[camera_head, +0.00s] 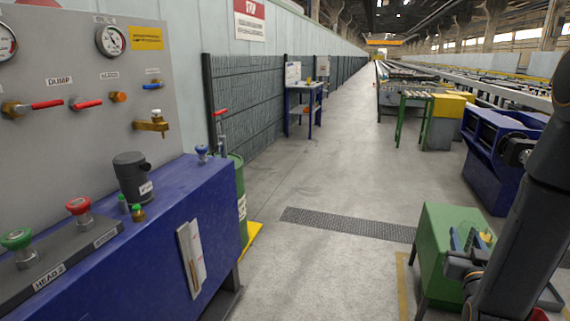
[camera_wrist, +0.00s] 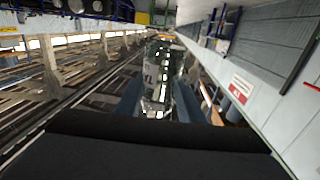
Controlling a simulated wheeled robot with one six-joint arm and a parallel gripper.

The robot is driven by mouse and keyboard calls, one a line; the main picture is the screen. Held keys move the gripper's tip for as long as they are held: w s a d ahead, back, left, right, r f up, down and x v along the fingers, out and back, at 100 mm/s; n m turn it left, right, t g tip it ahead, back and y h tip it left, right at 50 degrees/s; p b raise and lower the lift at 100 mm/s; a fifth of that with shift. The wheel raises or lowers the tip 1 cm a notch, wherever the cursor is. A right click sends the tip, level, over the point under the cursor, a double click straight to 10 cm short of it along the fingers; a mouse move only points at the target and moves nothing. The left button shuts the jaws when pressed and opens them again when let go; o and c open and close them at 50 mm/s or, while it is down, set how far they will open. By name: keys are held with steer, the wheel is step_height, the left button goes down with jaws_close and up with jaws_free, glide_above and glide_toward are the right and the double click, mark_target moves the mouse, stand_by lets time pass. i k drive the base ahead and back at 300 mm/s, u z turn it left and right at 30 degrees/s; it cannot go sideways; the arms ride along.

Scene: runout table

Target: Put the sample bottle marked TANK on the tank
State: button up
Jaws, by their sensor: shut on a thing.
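My gripper (camera_head: 468,240) is at the lower right of the head view, in front of or above a green cabinet. In the wrist view its two blue fingers (camera_wrist: 160,98) are shut on a clear sample bottle (camera_wrist: 160,68). The bottle has a white label with dark letters, only partly readable. In the head view the bottle is hard to make out between the fingers. The blue tank (camera_head: 165,230) stands at the left, well apart from my gripper. Its top carries a black cylinder (camera_head: 132,178), small green fittings (camera_head: 137,213) and a blue-topped fitting (camera_head: 202,153).
A grey gauge panel (camera_head: 75,75) with red-handled valves rises behind the tank. A strip with red and green knobs (camera_head: 78,209) lies along its near edge. The green cabinet (camera_head: 440,260) stands at right. The floor between is clear, with a dark grating (camera_head: 345,223).

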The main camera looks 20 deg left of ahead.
mark_target(170, 179)
steer(key=i, duration=1.55)
steer(key=u, duration=2.4)
